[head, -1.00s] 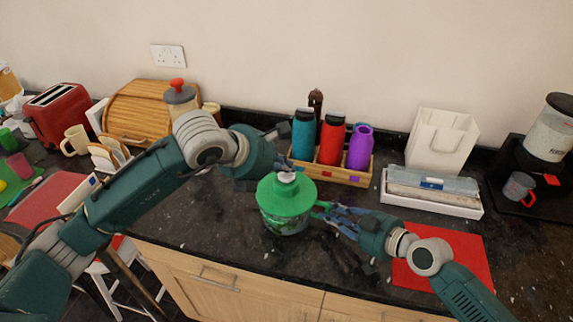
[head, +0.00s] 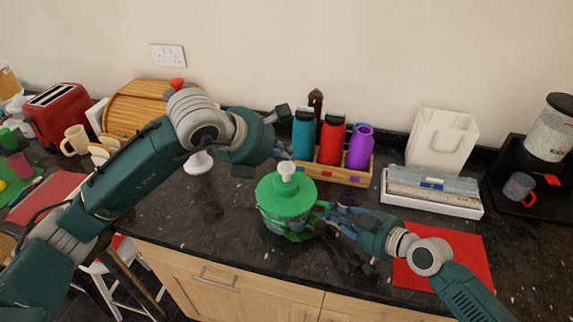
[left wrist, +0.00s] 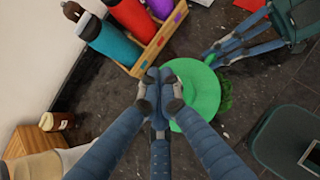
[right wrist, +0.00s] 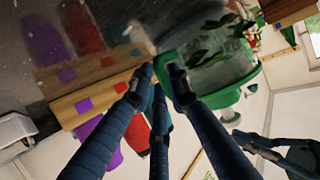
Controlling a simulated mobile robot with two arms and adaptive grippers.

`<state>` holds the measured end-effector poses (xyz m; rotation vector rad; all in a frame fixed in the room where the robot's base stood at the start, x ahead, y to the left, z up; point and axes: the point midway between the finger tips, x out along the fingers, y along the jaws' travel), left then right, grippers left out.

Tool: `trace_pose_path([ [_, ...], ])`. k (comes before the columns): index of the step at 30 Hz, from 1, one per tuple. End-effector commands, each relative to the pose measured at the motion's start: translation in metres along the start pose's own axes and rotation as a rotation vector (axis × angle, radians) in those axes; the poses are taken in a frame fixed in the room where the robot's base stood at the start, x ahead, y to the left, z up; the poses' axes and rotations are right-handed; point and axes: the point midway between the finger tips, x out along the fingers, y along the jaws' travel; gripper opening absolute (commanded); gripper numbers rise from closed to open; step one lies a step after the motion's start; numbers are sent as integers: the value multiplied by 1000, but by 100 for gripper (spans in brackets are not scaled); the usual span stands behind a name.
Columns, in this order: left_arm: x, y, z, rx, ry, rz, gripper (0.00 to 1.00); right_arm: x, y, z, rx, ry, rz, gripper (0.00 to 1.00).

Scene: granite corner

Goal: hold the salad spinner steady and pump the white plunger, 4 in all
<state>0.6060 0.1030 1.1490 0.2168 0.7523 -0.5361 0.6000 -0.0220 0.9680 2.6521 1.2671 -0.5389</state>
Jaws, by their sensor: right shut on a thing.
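The salad spinner (head: 286,197) stands on the dark counter, with a green lid and a clear bowl with green contents. Its white plunger (head: 286,170) stands up from the lid and also shows in the right wrist view (right wrist: 229,113). My left gripper (head: 283,152) is above and behind the plunger, apart from it. Its fingers are drawn together and empty in the left wrist view (left wrist: 157,82), beside the green lid (left wrist: 200,98). My right gripper (head: 322,209) is shut on the spinner's right side; the exact contact is partly hidden by the fingers.
A wooden rack (head: 340,175) with teal, red and purple bottles stands close behind the spinner. A red mat (head: 462,262) lies at the right, and a white tray (head: 432,205) sits behind it. The counter left of the spinner is mostly clear.

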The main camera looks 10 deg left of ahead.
Motion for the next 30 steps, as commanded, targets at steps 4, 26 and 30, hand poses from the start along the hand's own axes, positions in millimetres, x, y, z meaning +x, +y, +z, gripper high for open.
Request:
trace_pose_path([
  [4, -10, 0, 11, 1, -4, 1, 0, 0, 0, -2, 0, 4, 1, 0],
  [26, -34, 0, 36, 0, -2, 0, 0, 0, 0, -2, 0, 3, 0, 0],
  [30, -34, 0, 35, 0, -2, 0, 0, 0, 0, -2, 0, 3, 0, 0],
])
